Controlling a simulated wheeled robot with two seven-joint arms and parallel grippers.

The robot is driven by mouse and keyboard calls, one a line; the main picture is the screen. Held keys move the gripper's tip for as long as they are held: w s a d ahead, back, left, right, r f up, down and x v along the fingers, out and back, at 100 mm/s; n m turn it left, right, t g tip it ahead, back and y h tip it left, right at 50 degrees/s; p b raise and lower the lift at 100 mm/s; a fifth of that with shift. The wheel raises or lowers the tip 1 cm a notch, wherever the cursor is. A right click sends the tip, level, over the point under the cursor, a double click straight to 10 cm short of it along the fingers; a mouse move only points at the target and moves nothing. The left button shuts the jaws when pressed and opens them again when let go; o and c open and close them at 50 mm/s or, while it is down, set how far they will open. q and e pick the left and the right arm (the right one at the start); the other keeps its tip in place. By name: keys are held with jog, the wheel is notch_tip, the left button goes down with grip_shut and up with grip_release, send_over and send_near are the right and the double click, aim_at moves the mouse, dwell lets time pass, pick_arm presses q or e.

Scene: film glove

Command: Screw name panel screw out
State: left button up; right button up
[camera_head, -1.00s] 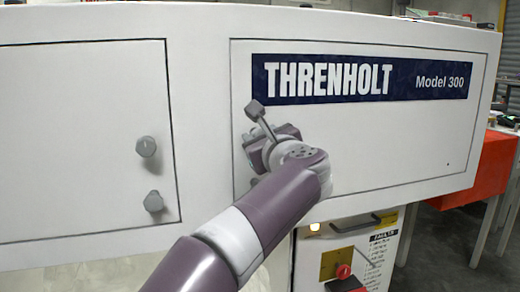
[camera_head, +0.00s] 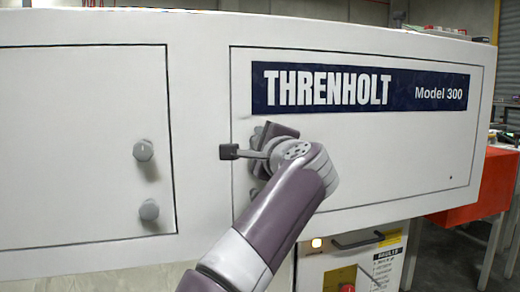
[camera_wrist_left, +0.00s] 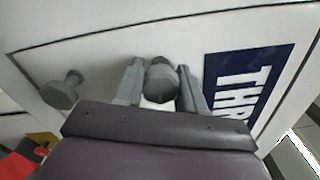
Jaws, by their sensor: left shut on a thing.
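The white name panel (camera_head: 400,150) carries a dark blue label (camera_head: 400,85) reading "THRENHOLT Model 300". My left gripper (camera_head: 268,138) is at the panel's left edge, below the label's left end. In the left wrist view the fingers lie on both sides of a grey knob-headed screw (camera_wrist_left: 161,84), shut on it. In the head view my gripper hides this upper screw. A second grey screw (camera_wrist_left: 62,92) stands free on the panel, farther from the label; in the head view it is mostly hidden behind my wrist. My right gripper is not in view.
A left panel (camera_head: 70,140) has two grey knobs, an upper (camera_head: 144,150) and a lower one (camera_head: 149,210). Below the name panel is a control box (camera_head: 350,262) with a lit lamp. An orange-red table (camera_head: 478,190) stands at the right.

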pick_arm(q)
jog(key=shift+n, duration=0.6)
jog(key=shift+r, duration=0.1)
jog(key=o, duration=1.1)
jog(key=shift+c, duration=0.2)
jog(key=shift+s+d+f+b, duration=0.2)
jog(key=shift+s+b, duration=0.15)
jog(key=shift+b, duration=0.05)
jog(key=b+v, duration=0.1)
jog(key=v, duration=1)
jog(key=shift+s, duration=0.4)
